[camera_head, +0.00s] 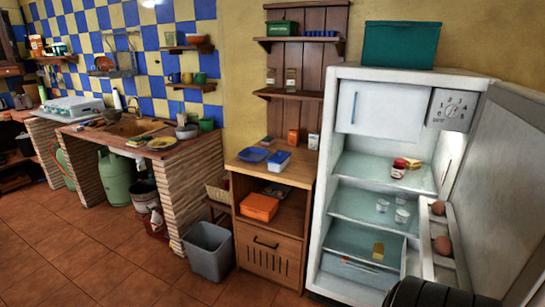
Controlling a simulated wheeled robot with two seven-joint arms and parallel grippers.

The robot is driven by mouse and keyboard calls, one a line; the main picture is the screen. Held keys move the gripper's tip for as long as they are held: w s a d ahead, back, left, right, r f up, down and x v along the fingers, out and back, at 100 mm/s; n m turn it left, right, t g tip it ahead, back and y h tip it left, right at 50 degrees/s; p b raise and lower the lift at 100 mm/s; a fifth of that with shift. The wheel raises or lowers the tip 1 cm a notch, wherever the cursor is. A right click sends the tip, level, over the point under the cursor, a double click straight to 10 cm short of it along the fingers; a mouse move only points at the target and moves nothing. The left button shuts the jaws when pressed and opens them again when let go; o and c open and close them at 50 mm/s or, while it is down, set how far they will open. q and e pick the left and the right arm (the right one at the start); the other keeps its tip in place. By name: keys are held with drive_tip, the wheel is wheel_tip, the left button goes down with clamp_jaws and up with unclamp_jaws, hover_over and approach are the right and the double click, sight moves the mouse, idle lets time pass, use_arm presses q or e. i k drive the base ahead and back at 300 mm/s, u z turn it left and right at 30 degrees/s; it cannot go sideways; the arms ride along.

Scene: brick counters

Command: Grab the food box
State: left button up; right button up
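Several box-like things are in view, and I cannot tell which is the food box. An orange box (259,207) sits in the open shelf of the wooden cabinet (270,252). A white and blue box (279,162) lies on the cabinet top, beside a flat blue dish (254,154). A small orange carton (293,138) and a small white carton (313,141) stand at the back of that top. A large teal box (401,45) is on top of the fridge. Neither of my grippers is in view.
The fridge (345,85) is open, its door (505,170) swung out at right. Inside are a red jar (398,169), small glass cups (402,215) and eggs in the door. A grey bin (208,251) stands left of the cabinet. The tiled floor (125,265) at left is clear.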

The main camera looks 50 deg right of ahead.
sight(274, 168)
drive_tip(key=z, duration=0.4)
drive_tip(key=i, duration=1.05)
drive_tip(key=z, duration=1.75)
drive_tip(key=i, duration=0.9)
drive_tip(key=z, duration=0.9)
